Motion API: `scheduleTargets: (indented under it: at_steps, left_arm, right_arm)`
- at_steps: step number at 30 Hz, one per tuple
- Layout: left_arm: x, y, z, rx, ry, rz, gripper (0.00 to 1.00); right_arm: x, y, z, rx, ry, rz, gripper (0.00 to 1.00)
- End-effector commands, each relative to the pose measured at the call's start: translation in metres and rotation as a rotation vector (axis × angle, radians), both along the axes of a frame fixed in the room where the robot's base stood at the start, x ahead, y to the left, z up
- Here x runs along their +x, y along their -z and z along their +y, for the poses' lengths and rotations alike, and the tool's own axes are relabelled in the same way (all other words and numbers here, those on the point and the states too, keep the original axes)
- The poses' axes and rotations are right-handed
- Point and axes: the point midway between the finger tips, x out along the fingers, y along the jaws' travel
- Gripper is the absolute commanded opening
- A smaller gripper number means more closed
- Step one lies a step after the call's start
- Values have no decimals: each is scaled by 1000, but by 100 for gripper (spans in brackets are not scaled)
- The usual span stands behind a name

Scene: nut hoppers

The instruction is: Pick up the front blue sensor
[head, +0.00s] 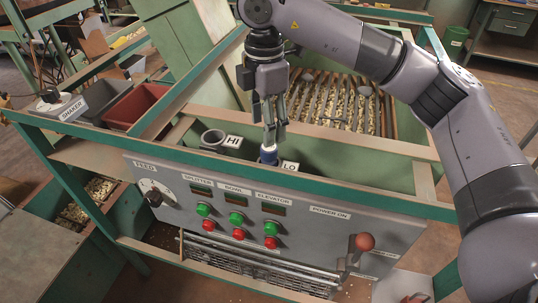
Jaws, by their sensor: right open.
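The blue sensor (268,154) stands beside the LO label, just behind the green front rail of the machine. Its upper part shows, and its lower part is hidden behind the rail. My right gripper (271,138) points down directly above the blue sensor, with its fingertips at or very near the sensor's top. Its fingers are open, and I cannot tell whether they touch the sensor. My left gripper is not in view.
A grey cylinder (212,138) stands by the HI label, left of the blue sensor. The control panel (290,215) with buttons and a red-knobbed lever is below the rail. A slatted tray of nuts (340,105) lies behind. Red (135,106) and grey bins sit left.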

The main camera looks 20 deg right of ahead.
Motion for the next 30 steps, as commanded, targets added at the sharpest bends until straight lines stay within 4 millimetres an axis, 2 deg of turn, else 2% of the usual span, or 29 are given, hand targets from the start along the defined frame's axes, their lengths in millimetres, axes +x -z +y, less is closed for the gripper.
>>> scheduleTargets:
  at_steps: [8,12,18,25,30]
  left_arm:
    - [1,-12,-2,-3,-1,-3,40]
    - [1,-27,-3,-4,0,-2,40]
    - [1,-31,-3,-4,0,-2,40]
    - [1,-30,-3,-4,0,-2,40]
    - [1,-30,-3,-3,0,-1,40]
  right_arm:
    - [-2,20,-2,0,0,2,54]
    - [-8,40,-5,-1,1,4,54]
    - [-7,63,-5,1,0,0,54]
    - [-7,66,-5,1,-1,-1,54]
    - [-7,66,-5,1,-1,-1,43]
